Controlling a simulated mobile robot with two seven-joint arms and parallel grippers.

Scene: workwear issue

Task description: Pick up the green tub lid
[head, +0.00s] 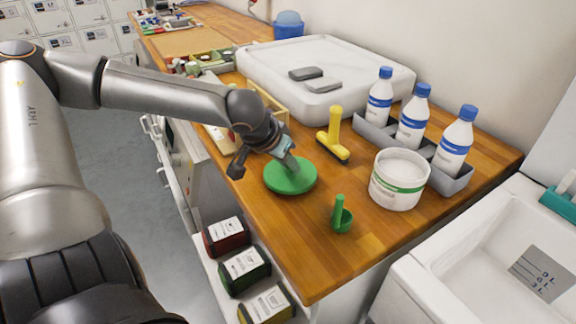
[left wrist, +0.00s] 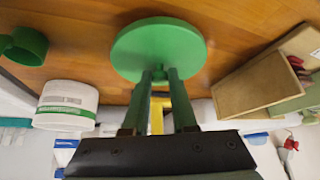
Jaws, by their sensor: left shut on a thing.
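The green tub lid (head: 292,182) is a round disc over the wooden counter, near its front edge. My left gripper (head: 288,163) comes down on it from the upper left. In the left wrist view the fingers (left wrist: 158,76) are shut on a small raised grip at the middle of the lid (left wrist: 158,43). I cannot tell whether the lid touches the counter or is just above it. The white tub (head: 398,180) with a green band stands open to the right, and also shows in the left wrist view (left wrist: 67,105). My right gripper is not in view.
A green scoop (head: 342,215) stands in front of the lid, and a yellow brush (head: 333,137) behind it. White bottles with blue caps (head: 411,122) stand in a grey tray (head: 455,182). A white sink (head: 490,245) is at the right. Wood is bare around the lid.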

